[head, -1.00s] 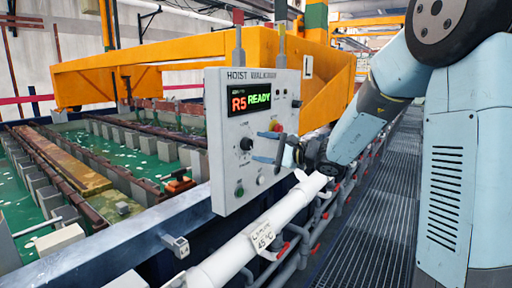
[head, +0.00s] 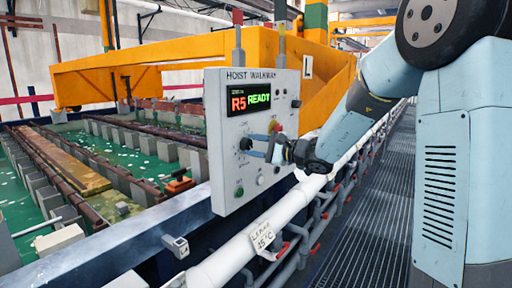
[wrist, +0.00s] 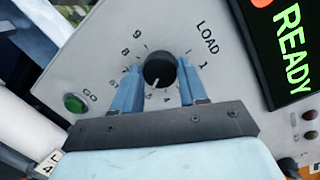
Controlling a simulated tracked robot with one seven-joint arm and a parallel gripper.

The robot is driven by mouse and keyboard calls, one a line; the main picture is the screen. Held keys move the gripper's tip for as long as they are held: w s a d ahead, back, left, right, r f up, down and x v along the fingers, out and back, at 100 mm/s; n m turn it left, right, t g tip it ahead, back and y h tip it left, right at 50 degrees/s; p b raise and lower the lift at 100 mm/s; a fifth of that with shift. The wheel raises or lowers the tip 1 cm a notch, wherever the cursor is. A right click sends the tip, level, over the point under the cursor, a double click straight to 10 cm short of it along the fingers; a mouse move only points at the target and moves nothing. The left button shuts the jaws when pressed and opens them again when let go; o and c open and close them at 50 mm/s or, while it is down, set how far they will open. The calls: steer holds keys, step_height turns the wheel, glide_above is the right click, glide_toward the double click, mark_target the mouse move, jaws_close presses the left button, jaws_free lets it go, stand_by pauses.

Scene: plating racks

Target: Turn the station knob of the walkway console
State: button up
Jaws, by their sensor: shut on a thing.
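The walkway console (head: 217,185) is a grey panel lettered "HOIST WALKWAY". Its display (head: 250,100) reads "R5 READY". The black station knob (head: 244,144) is on the panel's left half, below the display. In the wrist view, the knob (wrist: 158,66) sits in a dial with "LOAD" and numbers around it, and its white mark points down and slightly left in the picture. My gripper (head: 252,148) reaches in from the right. In the wrist view, my gripper's blue fingers (wrist: 160,74) are shut on the knob, one on each side.
A green button (wrist: 75,103) marked "GO" lies beside the dial. A red-and-yellow button (head: 275,126) is on the panel near my wrist. A white pipe (head: 290,205) with a temperature label runs below the console. Green tanks (head: 25,205) lie left, grated walkway (head: 390,190) right.

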steer(key=shift+f, duration=0.1)
steer(key=shift+c, duration=1.4)
steer(key=shift+d, duration=0.15)
steer(key=shift+c, duration=0.5)
steer(key=shift+s, duration=0.1)
steer(key=shift+m, duration=0.3)
steer(key=shift+a+f, duration=0.1)
steer(key=shift+a, duration=0.1)
steer(key=shift+m+y, duration=0.3)
steer(key=shift+m, duration=2.3)
steer(key=shift+a, duration=0.1)
